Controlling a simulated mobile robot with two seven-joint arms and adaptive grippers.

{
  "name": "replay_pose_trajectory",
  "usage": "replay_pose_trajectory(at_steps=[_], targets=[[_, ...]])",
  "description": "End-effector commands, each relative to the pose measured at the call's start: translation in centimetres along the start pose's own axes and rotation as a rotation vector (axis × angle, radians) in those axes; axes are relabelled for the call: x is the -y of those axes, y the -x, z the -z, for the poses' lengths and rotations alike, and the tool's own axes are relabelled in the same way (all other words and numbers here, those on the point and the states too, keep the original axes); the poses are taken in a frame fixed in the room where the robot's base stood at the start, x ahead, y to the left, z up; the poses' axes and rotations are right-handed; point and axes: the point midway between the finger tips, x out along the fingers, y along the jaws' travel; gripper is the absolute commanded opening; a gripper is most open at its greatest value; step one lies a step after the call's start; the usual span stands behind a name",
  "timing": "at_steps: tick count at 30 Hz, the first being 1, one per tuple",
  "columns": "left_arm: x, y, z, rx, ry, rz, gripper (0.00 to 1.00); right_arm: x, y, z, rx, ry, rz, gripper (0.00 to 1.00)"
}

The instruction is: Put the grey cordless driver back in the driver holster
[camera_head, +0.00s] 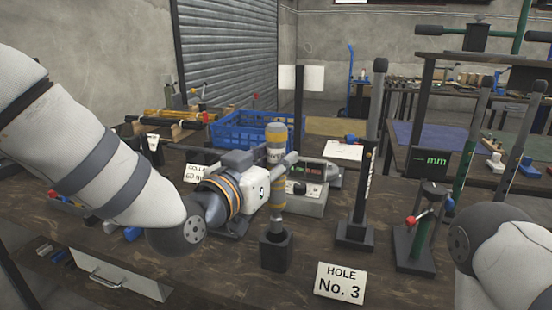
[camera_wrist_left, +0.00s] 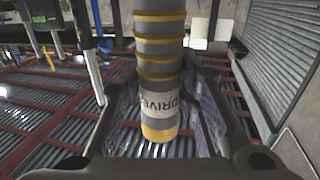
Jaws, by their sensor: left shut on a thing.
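The grey cordless driver (camera_head: 277,204) stands upright in the head view, with yellow bands along it. My left gripper (camera_head: 279,176) is shut on it from the left. In the left wrist view, the driver (camera_wrist_left: 160,70) sits between my two fingers, with a pale label band lettered "DRIVE" near one end. A dark square block (camera_head: 275,252), which looks like the driver holster, stands on the bench directly below the driver. The driver's lower end meets the block's top in the picture; I cannot tell whether it is inside. My right gripper is not in view.
A white "HOLE No. 3" sign (camera_head: 340,284) stands at the bench front. A black-based post (camera_head: 356,234) and a stand with red and blue knobs (camera_head: 416,245) are to the right. A grey box with a dial (camera_head: 308,199) and a blue crate (camera_head: 230,131) are behind.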

Motion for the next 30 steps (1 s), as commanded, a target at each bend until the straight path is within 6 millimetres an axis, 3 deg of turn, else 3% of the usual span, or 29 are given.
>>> replay_pose_trajectory(at_steps=[30], targets=[[-0.01,0.0,0.1,-0.003,0.001,0.0,0.0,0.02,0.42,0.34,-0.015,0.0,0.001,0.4]])
